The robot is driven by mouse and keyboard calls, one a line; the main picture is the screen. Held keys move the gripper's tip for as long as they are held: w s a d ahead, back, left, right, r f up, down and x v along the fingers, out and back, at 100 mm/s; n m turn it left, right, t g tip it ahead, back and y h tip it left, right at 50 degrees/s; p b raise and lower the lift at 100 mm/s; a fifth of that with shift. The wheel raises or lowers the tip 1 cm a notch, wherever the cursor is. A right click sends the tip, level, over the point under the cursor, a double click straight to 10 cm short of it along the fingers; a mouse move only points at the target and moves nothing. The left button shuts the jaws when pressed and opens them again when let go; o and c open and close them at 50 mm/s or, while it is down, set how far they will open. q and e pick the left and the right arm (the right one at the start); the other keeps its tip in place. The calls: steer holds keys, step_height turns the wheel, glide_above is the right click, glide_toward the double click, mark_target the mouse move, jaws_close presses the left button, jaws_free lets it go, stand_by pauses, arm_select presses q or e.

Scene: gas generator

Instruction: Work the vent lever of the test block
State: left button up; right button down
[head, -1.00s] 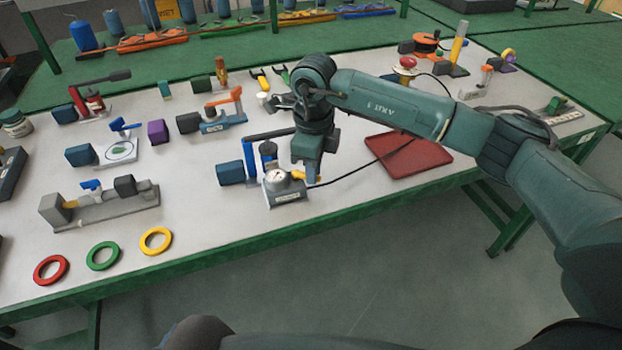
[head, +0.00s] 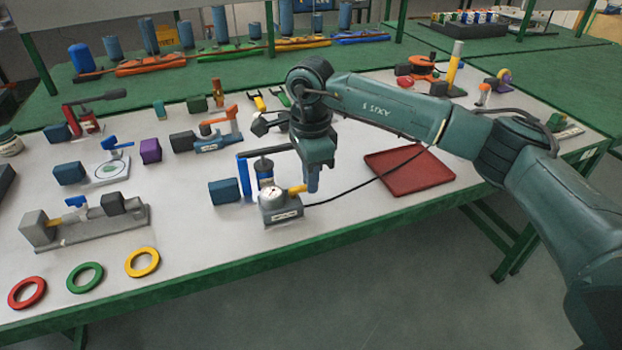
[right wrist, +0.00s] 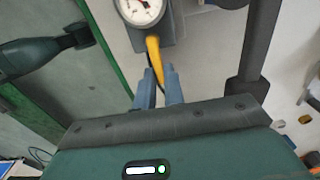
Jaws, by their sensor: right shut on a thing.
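The test block (head: 282,213) is a small grey block with a round white dial gauge (head: 271,195) on top, near the table's front edge. Its yellow vent lever (head: 296,189) sticks out to the right. My right gripper (head: 313,188) points down at the lever's free end and is shut on it. In the right wrist view, the yellow lever (right wrist: 154,52) runs from below the gauge (right wrist: 141,10) down between the two blue-grey fingers (right wrist: 159,88). The fingers partly hide the lever's tip. My left gripper is not in view.
A blue hand pump (head: 262,172) with a long handle stands right behind the block. A black hose runs right past the red tray (head: 408,170). Coloured rings (head: 142,262) and a grey vice-like fixture (head: 85,222) lie to the left. The table's front edge is close.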

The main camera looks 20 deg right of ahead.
stand_by(0.4)
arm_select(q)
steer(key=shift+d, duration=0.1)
arm_select(e)
steer(key=c, duration=1.5)
jaws_free()
steer(key=shift+r, duration=0.15)
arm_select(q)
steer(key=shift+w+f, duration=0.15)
arm_select(e)
step_height(320, 180, up, 13)
steer(key=shift+f, duration=0.1)
